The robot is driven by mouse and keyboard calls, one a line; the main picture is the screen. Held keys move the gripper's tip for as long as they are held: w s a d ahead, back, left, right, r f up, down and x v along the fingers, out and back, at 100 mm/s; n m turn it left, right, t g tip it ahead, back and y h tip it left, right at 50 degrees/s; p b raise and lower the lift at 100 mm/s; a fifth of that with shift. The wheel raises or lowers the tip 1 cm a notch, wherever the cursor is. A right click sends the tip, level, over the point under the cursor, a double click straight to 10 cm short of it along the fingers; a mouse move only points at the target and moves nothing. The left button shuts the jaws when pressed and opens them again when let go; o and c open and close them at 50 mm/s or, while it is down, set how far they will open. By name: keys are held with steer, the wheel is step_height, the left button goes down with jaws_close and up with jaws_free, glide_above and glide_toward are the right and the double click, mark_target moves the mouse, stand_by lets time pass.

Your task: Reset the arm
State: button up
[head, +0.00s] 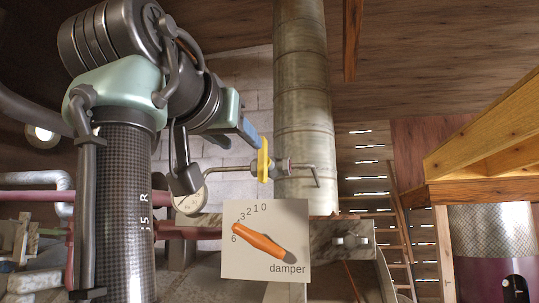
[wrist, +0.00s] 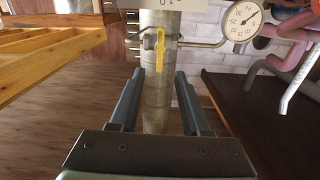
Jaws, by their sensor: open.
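My gripper (head: 250,133) is raised at the end of my bent arm, in front of the tall metal pipe in the head view. In the wrist view my gripper (wrist: 158,78) has its two blue-grey fingers apart, with nothing between them but the view of the metal pipe (wrist: 156,105) beyond. A yellow valve lever (head: 263,160) on a thin pipe is just below the fingers in the head view. It also shows beyond the fingertips in the wrist view (wrist: 160,48). I cannot tell if they touch.
A white damper plate (head: 240,268) marked 6, 3, 2, 1, 0 carries an orange pointer (head: 258,241) whose upper-left end is near 6 and 3. A round gauge (head: 190,199) is left of the lever. Yellow timber (head: 490,125) is at right; a wooden ladder (head: 400,232) stands behind.

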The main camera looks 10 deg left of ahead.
steer(key=shift+s, duration=0.2)
steer(key=d+f+n+t+y+b, duration=0.15)
steer(key=f+b, duration=0.25)
steer(key=f, duration=0.4)
steer(key=d+f+t+b, duration=0.2)
steer(key=d+f+b, duration=0.15)
steer(key=f, duration=0.45)
steer(key=s+d+f+t+b, duration=0.2)
steer(key=s+d+f+b, duration=0.1)
steer(key=s+f, duration=0.3)
steer(key=s+d+f+t+b, duration=0.3)
steer(key=s+d+f+b, duration=0.1)
steer(key=s, duration=0.4)
step_height(320, 180, down, 3)
steer(key=shift+s+d+r+h, duration=0.1)
steer(key=shift+s+d+h, duration=0.3)
steer(key=shift+d, duration=0.35)
steer(key=shift+m+t, duration=0.25)
